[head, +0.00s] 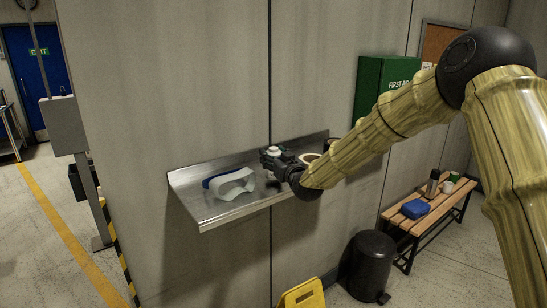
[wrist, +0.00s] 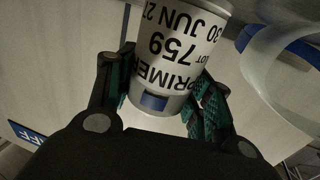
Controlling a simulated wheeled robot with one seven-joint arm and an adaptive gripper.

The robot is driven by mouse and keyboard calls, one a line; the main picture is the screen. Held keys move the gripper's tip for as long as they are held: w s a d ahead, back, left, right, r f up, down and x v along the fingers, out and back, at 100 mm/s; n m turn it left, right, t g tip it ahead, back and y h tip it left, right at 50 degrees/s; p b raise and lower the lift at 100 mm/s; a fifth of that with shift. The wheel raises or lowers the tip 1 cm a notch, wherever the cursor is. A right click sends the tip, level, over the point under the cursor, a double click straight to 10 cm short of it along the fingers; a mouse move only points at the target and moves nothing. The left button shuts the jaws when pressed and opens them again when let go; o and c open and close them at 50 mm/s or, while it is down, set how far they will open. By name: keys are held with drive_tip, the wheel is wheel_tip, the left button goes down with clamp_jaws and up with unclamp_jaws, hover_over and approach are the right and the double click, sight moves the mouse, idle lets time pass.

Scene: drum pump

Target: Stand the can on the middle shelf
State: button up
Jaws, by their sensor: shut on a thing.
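My gripper (head: 279,160) is shut on a pale can (wrist: 175,55) printed "PRIMER", a lot number and a date. In the wrist view the gripper's dark green-padded fingers (wrist: 166,82) lie on both sides of the can. In the head view only the can's light top (head: 273,150) shows clearly; the fingers hide most of it. The can is over or at a metal shelf (head: 207,216) on the wall, the only wall shelf in view. I cannot tell whether the can touches it.
A clear visor with a blue band (head: 232,184) lies on the shelf, left of my gripper. A round tan-rimmed thing (head: 309,158) and a dark item are to its right. A bench (head: 428,225), a black bin (head: 371,262) and a yellow floor sign (head: 302,295) stand below.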

drive_tip(key=shift+f+p, duration=0.35)
drive_tip(key=shift+f, duration=0.4)
drive_tip(key=shift+f, duration=0.15)
drive_tip(key=o, duration=1.3)
drive_tip(key=shift+o, duration=0.2)
drive_tip(key=b+v, duration=0.5)
drive_tip(key=v, duration=0.7)
